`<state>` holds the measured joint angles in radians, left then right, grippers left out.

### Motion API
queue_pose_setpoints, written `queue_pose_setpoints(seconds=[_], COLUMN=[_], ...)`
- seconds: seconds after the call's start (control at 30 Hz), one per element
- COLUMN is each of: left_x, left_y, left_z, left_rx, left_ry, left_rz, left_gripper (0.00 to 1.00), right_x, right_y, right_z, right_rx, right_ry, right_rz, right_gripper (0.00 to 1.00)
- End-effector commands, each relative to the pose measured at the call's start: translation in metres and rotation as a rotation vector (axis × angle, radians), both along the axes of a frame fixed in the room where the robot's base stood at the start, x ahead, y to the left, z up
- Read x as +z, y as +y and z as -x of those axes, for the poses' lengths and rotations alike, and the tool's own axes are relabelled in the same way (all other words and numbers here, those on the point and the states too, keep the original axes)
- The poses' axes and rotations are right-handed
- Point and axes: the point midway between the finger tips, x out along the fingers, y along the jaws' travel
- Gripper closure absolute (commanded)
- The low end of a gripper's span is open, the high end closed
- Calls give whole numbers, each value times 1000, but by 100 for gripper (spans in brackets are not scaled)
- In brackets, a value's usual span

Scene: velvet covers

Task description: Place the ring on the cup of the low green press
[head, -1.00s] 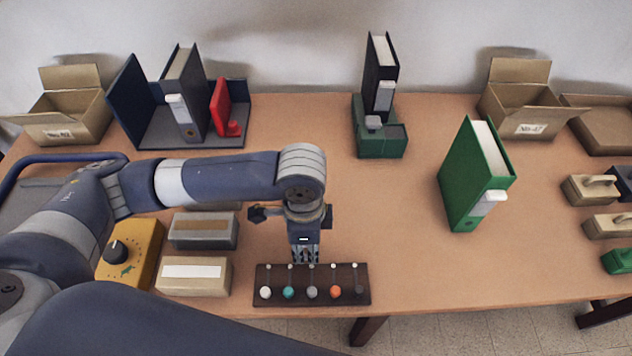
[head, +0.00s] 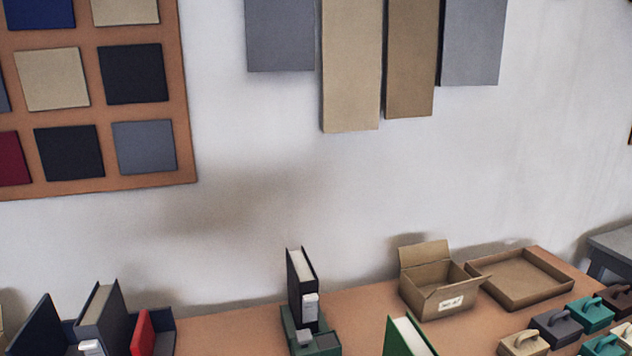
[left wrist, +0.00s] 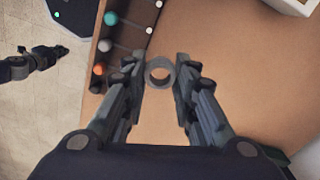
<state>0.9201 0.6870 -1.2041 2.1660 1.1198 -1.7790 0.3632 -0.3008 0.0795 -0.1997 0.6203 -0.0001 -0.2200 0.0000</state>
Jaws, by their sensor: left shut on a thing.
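In the left wrist view a small grey ring (left wrist: 160,73) sits between the fingertips of my left gripper (left wrist: 160,80), which is shut on it. In the head view a low dark green stand (head: 323,343) is at the bottom centre, cut by the picture's edge. A pale grey piece (head: 304,337) is on its front, and a black binder (head: 300,290) stands at its back. I cannot tell which part is the cup. A dark arm end, apparently my right gripper (left wrist: 52,55), shows over the floor; its fingers are unclear.
A dark board with coloured balls (left wrist: 110,45) lies beside my left gripper. A green binder (head: 405,340), an open carton (head: 437,298) and a shallow box (head: 520,280) stand on the right. A red piece (head: 142,333) is on the left. Bare tabletop lies between.

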Motion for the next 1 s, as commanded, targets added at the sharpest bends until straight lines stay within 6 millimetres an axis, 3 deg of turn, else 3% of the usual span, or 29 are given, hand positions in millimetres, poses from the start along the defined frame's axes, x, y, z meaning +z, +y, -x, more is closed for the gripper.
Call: queue_pose_setpoints(seconds=[0.5,0.7,1.0], left_x=[29,36,38], left_y=[54,61,63], left_z=[-8,-7,-7], left_rx=[816,955,978], left_ry=[-9,-7,-7], left_rz=[1,2,2], left_gripper=[89,89,89], right_x=[-43,-48,-47], right_y=[0,0,0], right_z=[0,0,0], right_rx=[1,1,1], right_ry=[0,0,0], right_rz=[0,0,0], right_gripper=[100,100,100])
